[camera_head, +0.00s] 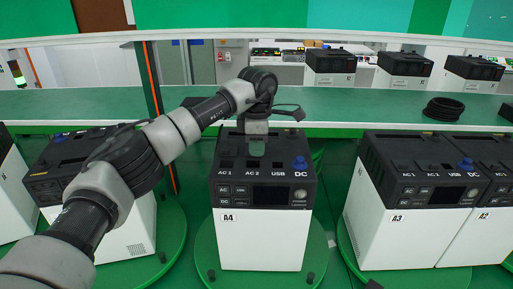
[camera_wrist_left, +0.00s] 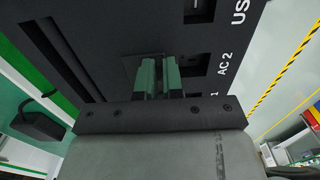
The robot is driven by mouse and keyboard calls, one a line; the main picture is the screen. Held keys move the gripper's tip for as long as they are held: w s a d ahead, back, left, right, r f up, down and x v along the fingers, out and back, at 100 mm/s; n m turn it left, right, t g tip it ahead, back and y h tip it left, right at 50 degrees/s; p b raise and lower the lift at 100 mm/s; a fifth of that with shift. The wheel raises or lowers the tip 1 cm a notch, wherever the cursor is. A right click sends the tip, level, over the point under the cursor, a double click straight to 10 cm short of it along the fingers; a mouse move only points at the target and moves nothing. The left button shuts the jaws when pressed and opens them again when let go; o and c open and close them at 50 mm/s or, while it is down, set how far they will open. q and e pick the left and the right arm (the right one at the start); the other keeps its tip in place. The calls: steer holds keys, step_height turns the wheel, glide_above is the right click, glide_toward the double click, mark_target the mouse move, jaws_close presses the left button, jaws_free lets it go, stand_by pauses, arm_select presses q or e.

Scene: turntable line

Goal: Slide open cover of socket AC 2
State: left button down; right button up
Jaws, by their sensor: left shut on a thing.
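The power unit marked A4 (camera_head: 262,240) stands in front of me, with a white body and a black top panel (camera_head: 231,142). Its labels read AC 1, AC 2, USB and DC. My left gripper (camera_head: 256,150) reaches down onto the panel just behind the AC 2 label. In the left wrist view its two green fingers (camera_wrist_left: 159,72) are close together, shut on the socket AC 2 cover (camera_wrist_left: 132,66), a dark plate mostly hidden by them. The AC 2 label (camera_wrist_left: 226,63) is right of the fingers. How far the cover is open cannot be told. My right gripper is out of view.
A blue knob (camera_head: 299,162) stands up on the panel above DC, right of my gripper. The unit rests on a green turntable (camera_head: 207,262). Similar units stand left and right, including A3 (camera_head: 385,235). A green shelf (camera_head: 350,106) behind holds a black cable coil (camera_head: 444,108).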

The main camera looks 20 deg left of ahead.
arm_select(q)
steer(key=shift+w+r, duration=0.1)
steer(key=shift+r, duration=0.1)
steer(key=c, duration=1.4)
jaws_free()
steer(key=shift+o, duration=0.8)
steer(key=shift+w+f, duration=0.15)
step_height(320, 180, up, 11)
steer(key=b, duration=0.2)
steer(key=shift+f, duration=0.15)
